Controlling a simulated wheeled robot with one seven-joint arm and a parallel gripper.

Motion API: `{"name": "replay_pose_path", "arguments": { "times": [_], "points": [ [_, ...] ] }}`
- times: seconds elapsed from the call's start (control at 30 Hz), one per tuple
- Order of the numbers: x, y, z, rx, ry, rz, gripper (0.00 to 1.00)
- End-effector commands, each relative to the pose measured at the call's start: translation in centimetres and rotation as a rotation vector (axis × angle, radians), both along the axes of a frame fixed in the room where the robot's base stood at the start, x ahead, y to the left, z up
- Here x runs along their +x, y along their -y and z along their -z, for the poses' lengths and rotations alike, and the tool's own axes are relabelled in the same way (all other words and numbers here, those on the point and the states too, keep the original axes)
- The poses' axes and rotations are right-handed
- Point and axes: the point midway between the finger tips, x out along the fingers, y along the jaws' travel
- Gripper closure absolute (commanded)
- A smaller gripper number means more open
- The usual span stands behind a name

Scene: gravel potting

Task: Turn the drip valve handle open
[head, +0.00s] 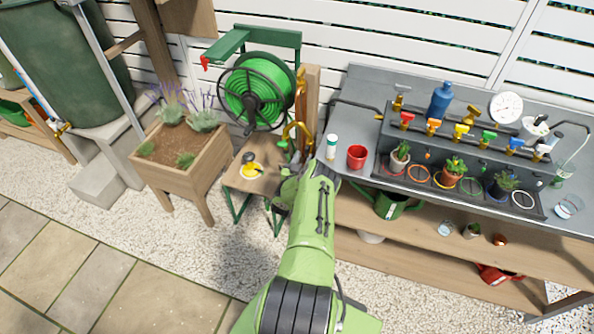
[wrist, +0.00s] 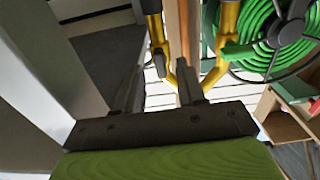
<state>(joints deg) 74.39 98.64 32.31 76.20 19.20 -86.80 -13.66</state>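A row of small drip valves with coloured handles runs along the grey riser on the bench, including a red handle (head: 407,118), a yellow handle (head: 461,131) and a white handle (head: 542,150). The frames do not tell which one the task means, and their exact turn is too small to judge. My gripper (wrist: 160,68) is open, with a gap between its fingers and nothing visibly held. It is left of the bench, near the wooden post (head: 311,92) with brass pipework (head: 297,135), apart from the valve row. My arm hides most of it in the head view.
Pots stand in a dark tray below the valves. A red cup (head: 357,156) and a white bottle (head: 331,146) stand at the bench's left end. A green hose reel (head: 256,92), a small side table (head: 238,183) and a wooden planter (head: 190,182) are to the left.

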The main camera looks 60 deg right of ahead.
Motion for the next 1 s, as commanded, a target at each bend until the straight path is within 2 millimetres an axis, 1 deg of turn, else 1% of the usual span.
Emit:
{"name": "replay_pose_path", "arguments": {
  "times": [0.03,0.1,0.3,0.43,0.5,0.6,1.0],
  "points": [
    [-0.2,-1.5,-0.3,0.008,0.000,-0.002,0.61],
    [-0.5,-3.5,-0.4,0.009,0.002,-0.002,0.61],
    [-1.4,-9.1,-0.3,0.007,-0.001,-0.003,0.61],
    [-1.8,-11.6,-0.2,0.004,-0.001,-0.002,0.61],
    [-1.9,-12.4,-0.2,0.003,0.000,-0.002,0.61],
    [-2.0,-12.9,-0.2,0.002,0.000,-0.001,0.61],
    [-2.0,-12.9,-0.1,0.001,0.000,-0.001,0.61]
  ]
}}
